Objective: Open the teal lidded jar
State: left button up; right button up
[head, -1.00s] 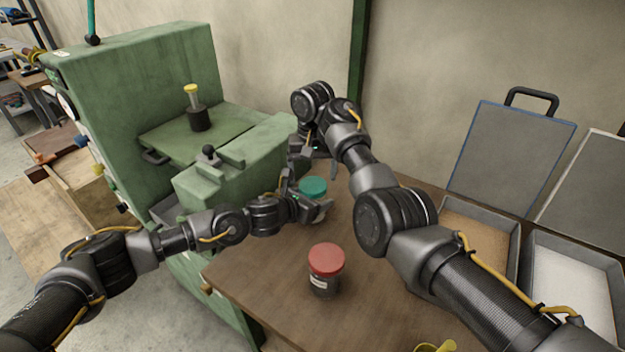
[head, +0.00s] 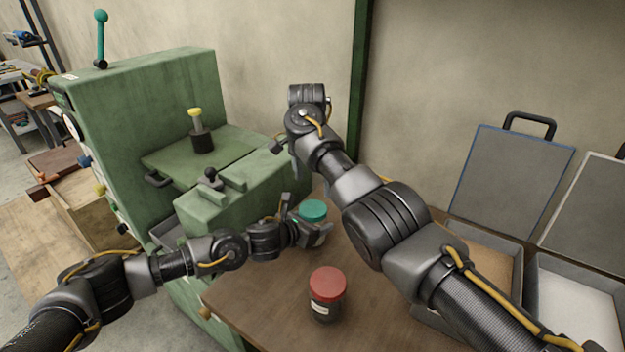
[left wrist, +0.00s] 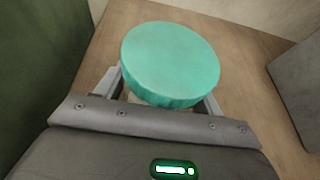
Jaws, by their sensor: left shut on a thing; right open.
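The teal lidded jar stands upright on the wooden table, with its teal lid (head: 313,210) on top and its greyish body (head: 321,236) partly behind my left gripper. My left gripper (head: 304,228) comes in from the left and is shut on the jar's body below the lid. In the left wrist view the round lid (left wrist: 172,62) sits between the two fingers and hides most of the body. My right gripper (head: 286,157) is open and empty, pointing down, above and left of the lid and apart from it.
A red-lidded jar (head: 327,292) stands nearer on the table (head: 270,303). A green machine (head: 150,110) with knobs and a lever is at the left. Two open trays with raised lids (head: 520,185) are at the right. My right arm crosses above the table.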

aim_at(314, 208)
jog(key=shift+s+f+m+y, duration=0.1)
jog(key=shift+f+m+y, duration=0.15)
jog(key=shift+m, duration=0.75)
jog(key=shift+f, duration=3.95)
jog(key=shift+c, duration=0.3)
jog(key=c, duration=0.9)
jog(key=n, duration=0.4)
jog(key=shift+c, duration=0.2)
jog(key=n, duration=0.5)
jog(key=shift+d+n, duration=0.15)
jog(key=shift+n, duration=0.25)
